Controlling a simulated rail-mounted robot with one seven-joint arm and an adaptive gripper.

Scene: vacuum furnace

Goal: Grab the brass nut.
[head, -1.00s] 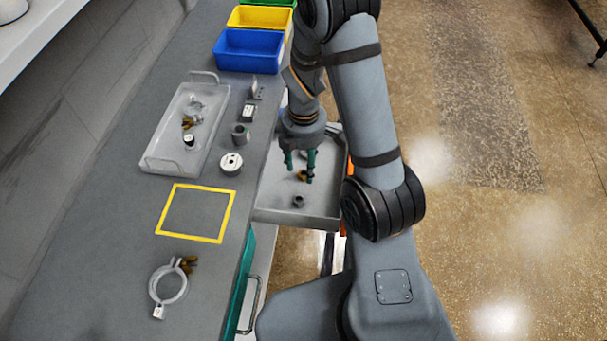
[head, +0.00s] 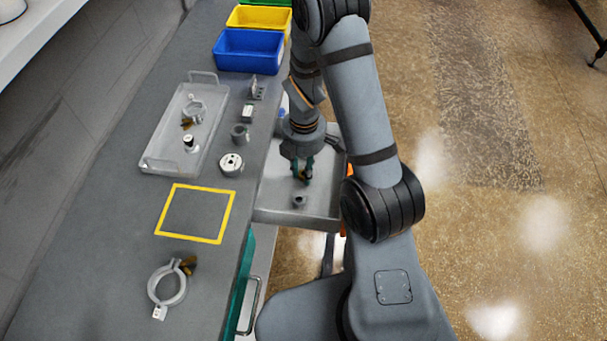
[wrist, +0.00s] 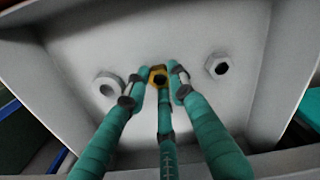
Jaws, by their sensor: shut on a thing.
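The brass nut (wrist: 158,74) is a small golden ring with a dark hole, seen in the wrist view between my teal fingertips. My gripper (wrist: 160,85) is shut on it; the gripper also shows in the head view (head: 302,172), over the pale grey open drawer (head: 272,211). The fingers mostly cover the nut in the head view. I cannot tell whether the nut still touches the drawer floor. Two grey nuts lie apart from it in the drawer, one left (wrist: 106,88) and one right (wrist: 218,66) in the wrist view.
The drawer walls stand close around my gripper. On the bench to the left are a clear tray (head: 160,165), a yellow-outlined square (head: 160,234), a ring clamp (head: 153,287), and a white round part (head: 231,163). A blue bin (head: 248,52) and a yellow bin (head: 258,17) stand behind.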

